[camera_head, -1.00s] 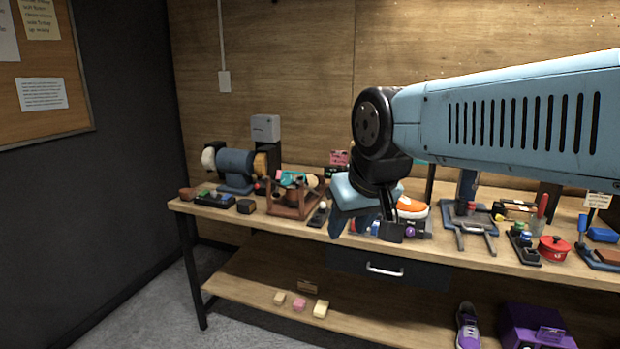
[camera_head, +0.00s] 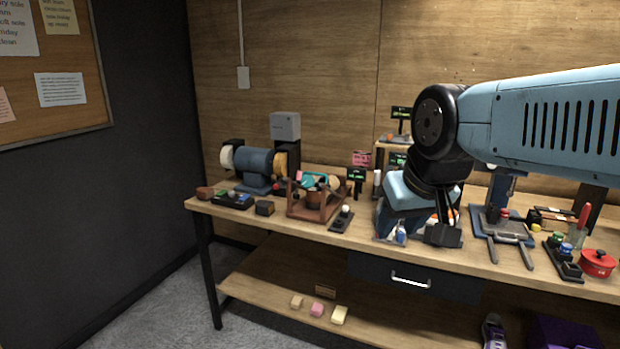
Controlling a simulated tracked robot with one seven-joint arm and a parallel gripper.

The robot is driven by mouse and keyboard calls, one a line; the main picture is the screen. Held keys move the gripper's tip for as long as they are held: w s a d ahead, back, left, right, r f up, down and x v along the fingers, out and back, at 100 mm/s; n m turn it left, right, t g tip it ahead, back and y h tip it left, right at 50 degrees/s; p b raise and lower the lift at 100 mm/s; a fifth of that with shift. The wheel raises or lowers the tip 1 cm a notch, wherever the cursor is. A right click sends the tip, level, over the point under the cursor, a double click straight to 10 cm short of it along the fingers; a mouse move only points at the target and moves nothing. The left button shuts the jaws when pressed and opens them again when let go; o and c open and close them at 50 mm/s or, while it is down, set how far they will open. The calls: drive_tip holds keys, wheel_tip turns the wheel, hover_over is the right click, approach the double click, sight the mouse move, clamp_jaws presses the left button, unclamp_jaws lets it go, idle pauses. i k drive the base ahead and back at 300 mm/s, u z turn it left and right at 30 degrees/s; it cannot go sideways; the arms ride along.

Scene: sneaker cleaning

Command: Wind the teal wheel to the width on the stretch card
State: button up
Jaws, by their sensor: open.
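A teal round part (camera_head: 306,181) shows in the brown wooden frame (camera_head: 298,213) on the bench, left of my arm. It may be the teal wheel, but it is too small to be sure. My gripper (camera_head: 443,236) points down over the front of the bench, well right of the wooden frame. It is open, with nothing visible between its jaws. It and the wrist largely hide an orange sneaker.
A blue bench grinder (camera_head: 253,168) stands at the left. Small dark displays (camera_head: 357,174) stand near the frame. A clamp-like stand (camera_head: 500,228), a tray of coloured knobs (camera_head: 563,256) and a red pot (camera_head: 598,263) lie right. A drawer handle (camera_head: 410,281) is below the bench front.

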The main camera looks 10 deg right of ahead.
sight(307, 181)
drive_tip(key=i, duration=0.85)
drive_tip(key=u, duration=0.05)
